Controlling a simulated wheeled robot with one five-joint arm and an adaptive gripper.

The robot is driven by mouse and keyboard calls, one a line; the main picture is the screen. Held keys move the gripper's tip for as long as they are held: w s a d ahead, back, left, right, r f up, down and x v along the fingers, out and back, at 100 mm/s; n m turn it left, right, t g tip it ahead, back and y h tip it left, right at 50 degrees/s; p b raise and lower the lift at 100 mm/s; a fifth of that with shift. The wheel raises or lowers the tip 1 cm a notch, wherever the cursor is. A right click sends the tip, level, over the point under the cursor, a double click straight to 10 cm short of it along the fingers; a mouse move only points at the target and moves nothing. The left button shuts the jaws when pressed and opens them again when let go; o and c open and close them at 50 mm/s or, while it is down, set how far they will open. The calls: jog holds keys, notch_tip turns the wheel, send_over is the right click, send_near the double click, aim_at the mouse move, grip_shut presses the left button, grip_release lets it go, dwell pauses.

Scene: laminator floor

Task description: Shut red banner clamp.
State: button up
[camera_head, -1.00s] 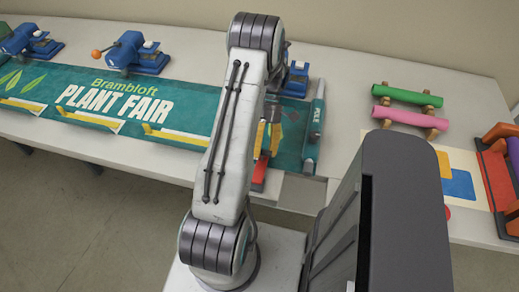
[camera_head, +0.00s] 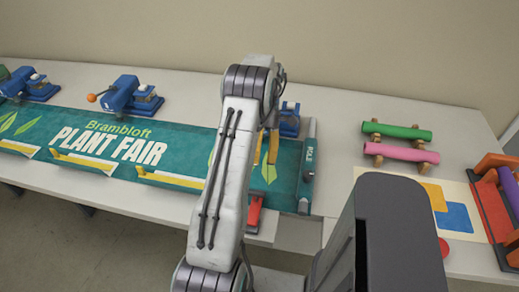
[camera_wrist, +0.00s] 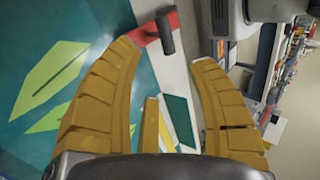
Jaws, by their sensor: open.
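The red clamp (camera_head: 254,214) is at the front edge of the table, at the banner's right part, partly hidden behind my arm. The green "Plant Fair" banner (camera_head: 85,118) lies along the table. My gripper (camera_wrist: 163,58) has yellow fingers spread apart and empty, with the clamp just beyond their tips. In the head view my gripper (camera_head: 268,150) hangs over the banner, mostly hidden by my arm.
Blue clamps (camera_head: 128,95) stand along the banner's back edge. Green (camera_head: 397,131) and pink (camera_head: 401,152) rolls rest on supports to the right. A red and orange rack (camera_head: 490,205) is at far right.

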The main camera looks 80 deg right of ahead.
jog(key=shift+v, duration=1.15)
jog(key=shift+w, duration=0.1)
